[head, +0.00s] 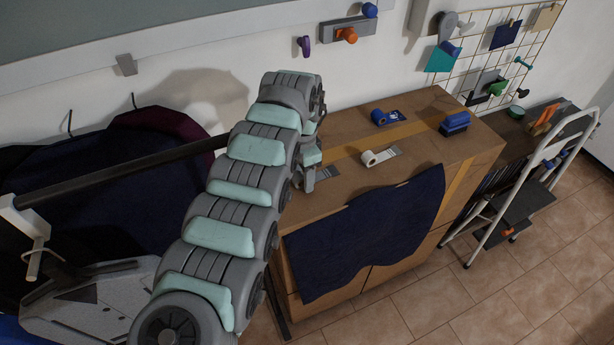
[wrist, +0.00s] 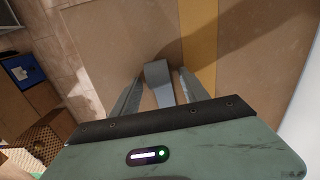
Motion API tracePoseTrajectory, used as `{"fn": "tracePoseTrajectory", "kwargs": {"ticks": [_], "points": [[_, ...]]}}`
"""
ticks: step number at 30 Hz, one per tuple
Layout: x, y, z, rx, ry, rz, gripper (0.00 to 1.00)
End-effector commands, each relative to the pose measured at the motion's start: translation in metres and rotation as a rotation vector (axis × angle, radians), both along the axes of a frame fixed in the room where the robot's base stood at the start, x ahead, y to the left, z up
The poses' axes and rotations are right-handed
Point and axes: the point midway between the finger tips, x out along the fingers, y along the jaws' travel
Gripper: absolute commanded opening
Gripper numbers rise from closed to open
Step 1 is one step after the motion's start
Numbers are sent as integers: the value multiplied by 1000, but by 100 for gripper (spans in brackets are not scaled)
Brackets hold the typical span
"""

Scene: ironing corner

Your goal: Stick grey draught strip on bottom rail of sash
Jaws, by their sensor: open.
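My gripper (head: 306,183) is over the left end of the wooden cabinet top, pointing down, with its jaws open. In the wrist view my gripper (wrist: 158,84) has one finger on each side of a grey roll with a loose tail, the grey draught strip (wrist: 157,72); gaps show between fingers and roll. In the head view only a flat grey piece of the strip (head: 328,173) shows beside the gripper; my arm hides the rest. A pale rail (head: 195,37), which looks like the sash's bottom rail, runs under the grey-green pane (head: 130,15) at top left.
A white roll (head: 369,158), a blue roll (head: 379,117) and a blue block-like thing (head: 456,122) stand on the cabinet top (head: 425,107). A navy cloth (head: 370,235) hangs over its front. A step ladder (head: 520,190) stands at right. A dark bar (head: 130,171) lies left of my arm.

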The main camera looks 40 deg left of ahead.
Motion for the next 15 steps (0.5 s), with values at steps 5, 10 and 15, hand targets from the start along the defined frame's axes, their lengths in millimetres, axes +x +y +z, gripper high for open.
{"fn": "tracePoseTrajectory", "kwargs": {"ticks": [5,10,15], "points": [[0,0,0,1,0,0,49],[0,0,0,0,0,-1,35],[0,0,0,0,0,-1,21]]}}
